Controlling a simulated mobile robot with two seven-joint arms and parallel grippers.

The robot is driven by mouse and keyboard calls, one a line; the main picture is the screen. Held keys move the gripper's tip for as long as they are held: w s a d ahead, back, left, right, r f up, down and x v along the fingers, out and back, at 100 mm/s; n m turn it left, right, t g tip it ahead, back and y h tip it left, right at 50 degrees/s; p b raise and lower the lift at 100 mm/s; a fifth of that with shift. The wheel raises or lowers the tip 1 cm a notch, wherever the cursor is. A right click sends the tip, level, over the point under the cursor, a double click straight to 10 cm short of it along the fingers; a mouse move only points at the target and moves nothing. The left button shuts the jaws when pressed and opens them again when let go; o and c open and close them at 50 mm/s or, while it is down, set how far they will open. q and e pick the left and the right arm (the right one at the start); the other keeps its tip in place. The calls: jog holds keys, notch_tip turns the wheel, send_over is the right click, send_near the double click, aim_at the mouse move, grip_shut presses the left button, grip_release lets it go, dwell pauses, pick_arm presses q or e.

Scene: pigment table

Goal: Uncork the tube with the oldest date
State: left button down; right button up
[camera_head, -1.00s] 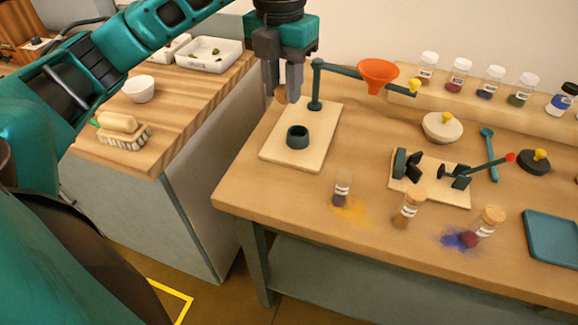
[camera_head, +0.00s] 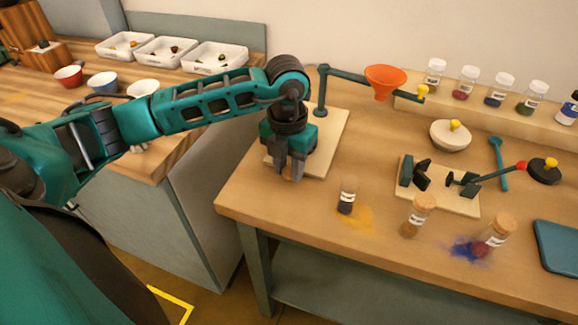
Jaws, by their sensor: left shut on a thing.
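My left gripper (camera_head: 290,172) points down above the left part of the table. It is shut on a small brown thing that looks like a cork (camera_head: 291,177), mostly hidden by the fingers. A glass tube (camera_head: 346,197) with dark content and no cork on top stands to the right of the gripper, apart from it. Two more tubes stand farther right with corks in their tops: one with brown content (camera_head: 412,222) and a tilted-looking one with dark red content (camera_head: 486,242). The date labels are too small to read. My right gripper is not in view.
A clamp stand on a pale board (camera_head: 392,180) is behind the tubes. An orange funnel (camera_head: 385,82) hangs from a stand behind my left gripper. Lidded jars (camera_head: 467,84) line the back shelf. A blue tray (camera_head: 562,248) lies at right. Orange and blue powder is spilled near the tubes.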

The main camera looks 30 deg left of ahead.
aim_at(288, 171)
pick_arm(q)
jog(key=shift+f, duration=0.3)
jog(key=shift+f, duration=0.1)
jog(key=shift+f, duration=0.15)
jog(key=c, duration=0.8)
grip_release()
notch_tip(288, 171, up, 13)
jog(key=shift+f, duration=0.2)
